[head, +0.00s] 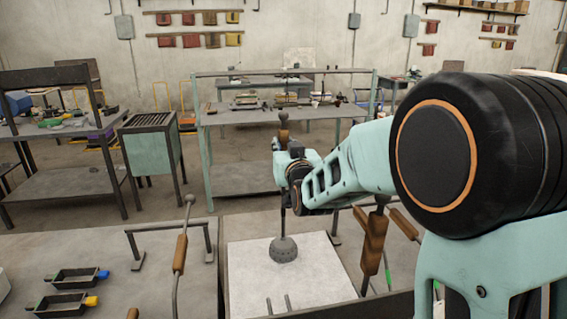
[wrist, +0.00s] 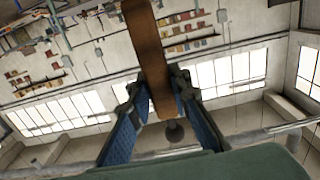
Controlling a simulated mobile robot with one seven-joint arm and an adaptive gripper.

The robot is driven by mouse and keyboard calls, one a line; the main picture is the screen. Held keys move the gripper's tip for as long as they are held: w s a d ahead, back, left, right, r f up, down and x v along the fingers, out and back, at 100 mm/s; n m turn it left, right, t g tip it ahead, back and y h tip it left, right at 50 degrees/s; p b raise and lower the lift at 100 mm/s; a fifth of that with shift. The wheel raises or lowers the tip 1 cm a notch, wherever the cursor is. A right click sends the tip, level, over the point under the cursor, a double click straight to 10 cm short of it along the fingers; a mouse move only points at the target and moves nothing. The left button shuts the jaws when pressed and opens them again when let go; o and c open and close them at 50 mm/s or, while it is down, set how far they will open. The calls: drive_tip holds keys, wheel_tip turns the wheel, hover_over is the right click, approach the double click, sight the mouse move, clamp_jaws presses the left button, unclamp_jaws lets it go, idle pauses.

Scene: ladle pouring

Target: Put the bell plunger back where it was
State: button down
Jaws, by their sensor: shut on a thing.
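The bell plunger has a dark, ribbed bell (head: 284,250) at its lower end, a thin dark rod and a brown wooden handle (head: 283,132) at the top. It stands about upright over a pale square board (head: 325,270). I cannot tell whether the bell touches the board. My gripper (head: 279,146) is at the handle and shut on it. In the wrist view, the brown handle (wrist: 150,55) passes between the blue finger pads of my gripper (wrist: 160,105), with a dark round part behind. My wrist hides part of the rod in the head view.
A low metal stand (head: 160,230) and an upright wooden-handled tool (head: 180,250) are left of the board. Another wooden-handled tool (head: 373,243) is at its right, near my arm. Two small black trays (head: 75,280) lie far left. A workbench (head: 265,115) stands behind.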

drive_tip(key=shift+f, duration=1.75)
drive_tip(key=c, duration=1.8)
unclamp_jaws()
drive_tip(key=shift+f, duration=0.15)
drive_tip(key=shift+r, duration=0.2)
drive_tip(key=b+v, duration=0.2)
drive_tip(key=v, duration=1)
